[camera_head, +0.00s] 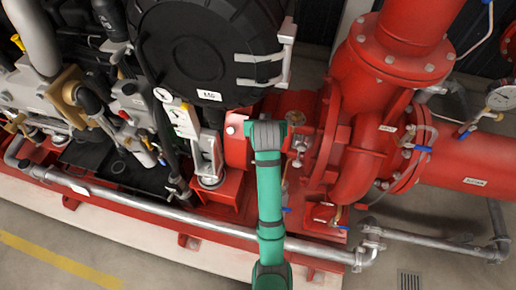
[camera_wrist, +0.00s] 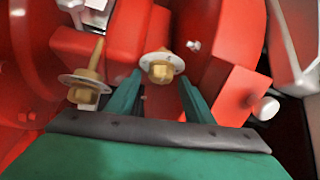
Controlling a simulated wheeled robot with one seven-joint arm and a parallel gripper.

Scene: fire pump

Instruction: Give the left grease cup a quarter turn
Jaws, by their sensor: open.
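Two brass grease cups with pale round discs show in the wrist view. One grease cup (camera_wrist: 160,67) is just ahead of my gripper (camera_wrist: 160,75), in line with the gap between its green fingertips. My gripper is open, with a finger on either side of that gap, and I cannot tell whether either finger touches the cup. The other grease cup (camera_wrist: 86,88) is outside the fingers, at the left of the picture.
Red pump casing (camera_head: 385,70) stands close on the right in the head view. A black round housing (camera_head: 205,45) and engine parts lie to the left. A silver pipe (camera_head: 220,225) runs low along the front. The near floor is clear.

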